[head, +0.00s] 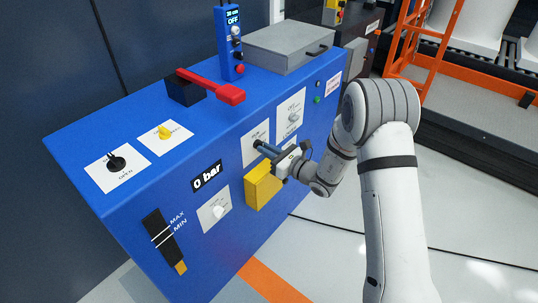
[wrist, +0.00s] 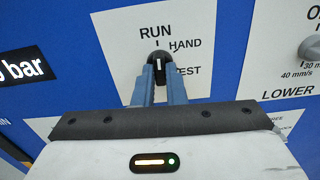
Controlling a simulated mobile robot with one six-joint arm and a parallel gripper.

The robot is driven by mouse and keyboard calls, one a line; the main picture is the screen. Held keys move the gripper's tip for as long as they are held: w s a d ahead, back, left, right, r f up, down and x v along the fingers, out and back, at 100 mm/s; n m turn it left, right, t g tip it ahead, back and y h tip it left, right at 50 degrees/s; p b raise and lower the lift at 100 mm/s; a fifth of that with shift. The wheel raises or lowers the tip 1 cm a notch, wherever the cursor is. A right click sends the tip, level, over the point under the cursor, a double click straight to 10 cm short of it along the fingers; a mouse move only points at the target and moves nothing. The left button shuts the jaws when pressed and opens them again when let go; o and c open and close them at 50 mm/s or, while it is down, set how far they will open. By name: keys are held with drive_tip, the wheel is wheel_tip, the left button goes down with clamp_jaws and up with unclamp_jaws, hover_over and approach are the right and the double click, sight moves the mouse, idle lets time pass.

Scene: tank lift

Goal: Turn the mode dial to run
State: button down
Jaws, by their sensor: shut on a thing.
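The mode dial (wrist: 157,58) is a small black knob with a white mark on a white plate (wrist: 190,75). The plate reads RUN above the dial, HAND to its upper right, and TEST to its lower right, partly hidden. In the wrist view the white mark stands nearly upright, roughly in line with the tick below RUN. My gripper (wrist: 162,80) has its blue fingers closed on the dial from the front. In the head view my gripper (head: 263,148) reaches the blue panel's front from the right; there the fingers mostly hide the dial.
A yellow box (head: 259,189) sticks out just below my gripper. A lever with a red handle (head: 226,94) and a blue pendant (head: 231,50) are above. A OFF/LOWER dial plate (head: 289,114) is to the right. The floor in front is open.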

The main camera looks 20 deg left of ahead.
drive_tip(key=shift+a+r+n, duration=0.1)
drive_tip(key=shift+a+n, duration=0.05)
drive_tip(key=shift+n, duration=0.25)
drive_tip(key=c, duration=1.5)
unclamp_jaws()
drive_tip(key=shift+v, duration=4)
